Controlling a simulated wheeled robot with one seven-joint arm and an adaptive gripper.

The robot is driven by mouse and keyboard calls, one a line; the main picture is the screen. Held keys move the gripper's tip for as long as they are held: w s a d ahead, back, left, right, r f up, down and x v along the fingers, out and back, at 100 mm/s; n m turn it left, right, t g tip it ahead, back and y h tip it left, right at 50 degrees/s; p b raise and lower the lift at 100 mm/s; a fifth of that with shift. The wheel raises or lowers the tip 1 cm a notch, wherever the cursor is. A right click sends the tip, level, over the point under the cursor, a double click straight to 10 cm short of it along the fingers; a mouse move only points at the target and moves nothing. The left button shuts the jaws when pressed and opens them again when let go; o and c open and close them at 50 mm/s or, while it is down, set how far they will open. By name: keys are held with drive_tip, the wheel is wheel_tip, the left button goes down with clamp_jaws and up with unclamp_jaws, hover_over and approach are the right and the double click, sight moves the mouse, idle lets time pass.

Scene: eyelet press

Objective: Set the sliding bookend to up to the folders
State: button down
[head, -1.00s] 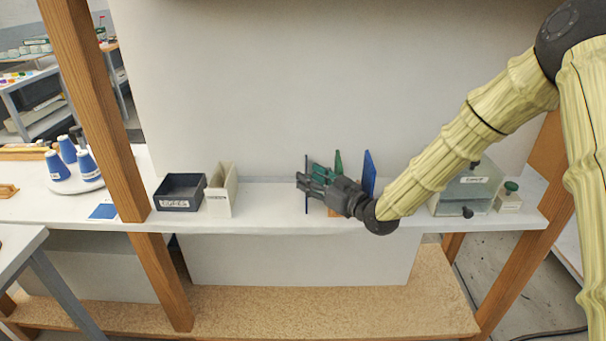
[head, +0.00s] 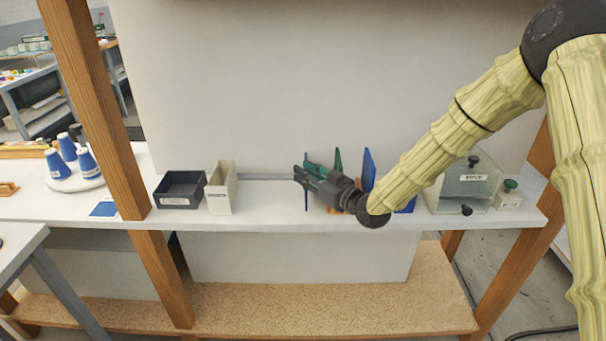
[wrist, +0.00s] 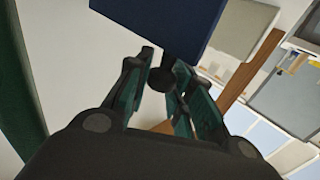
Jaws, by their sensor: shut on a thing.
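The sliding bookend is a dark blue upright plate, seen as a thin strip (head: 306,201) below my gripper in the head view and as a blue panel (wrist: 165,22) in the wrist view. My gripper (head: 300,175) points left, with its fingers (wrist: 160,82) shut on the black knob under this plate's edge. A green folder (head: 338,161) stands upright behind my gripper, and a green panel (wrist: 20,90) fills the left edge of the wrist view. A second blue upright plate (head: 368,166) stands right of the folder. My gripper hides the gap between bookend and folders.
Left on the shelf (head: 265,208) are a dark labelled bin (head: 180,190) and a white holder (head: 221,188), with clear shelf between them and the bookend. A clear labelled box (head: 466,190) and a small green-knobbed container (head: 509,196) stand right. A wooden post (head: 95,110) rises at left.

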drive_tip(key=a+b, duration=0.3)
drive_tip(key=a, duration=0.7)
drive_tip(key=shift+a, duration=0.15)
drive_tip(key=c, duration=1.6)
unclamp_jaws()
drive_tip(key=o, duration=0.4)
drive_tip(key=shift+a, duration=0.25)
drive_tip(key=v, duration=1.2)
drive_tip(key=shift+d, duration=0.2)
